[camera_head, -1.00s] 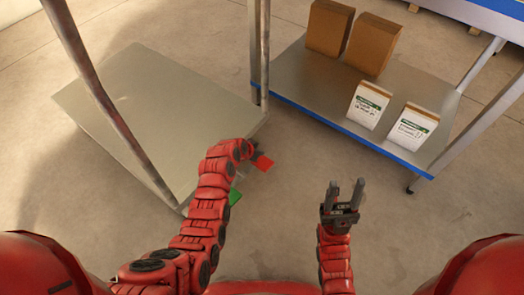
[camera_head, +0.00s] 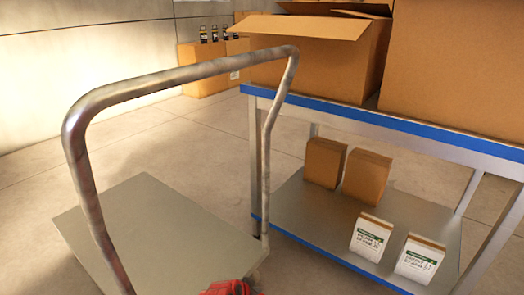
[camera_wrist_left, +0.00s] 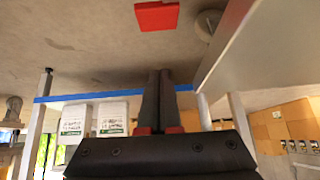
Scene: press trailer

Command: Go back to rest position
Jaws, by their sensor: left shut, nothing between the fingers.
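My right gripper is outside both views.
A cart with a grey platform (camera_head: 150,225) and bent metal handle (camera_head: 180,76) stands at left. At right, a blue-edged table (camera_head: 400,122) carries open cardboard boxes (camera_head: 310,55). Its lower shelf (camera_head: 300,205) holds brown packs (camera_head: 366,177) and white packs (camera_head: 370,238).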

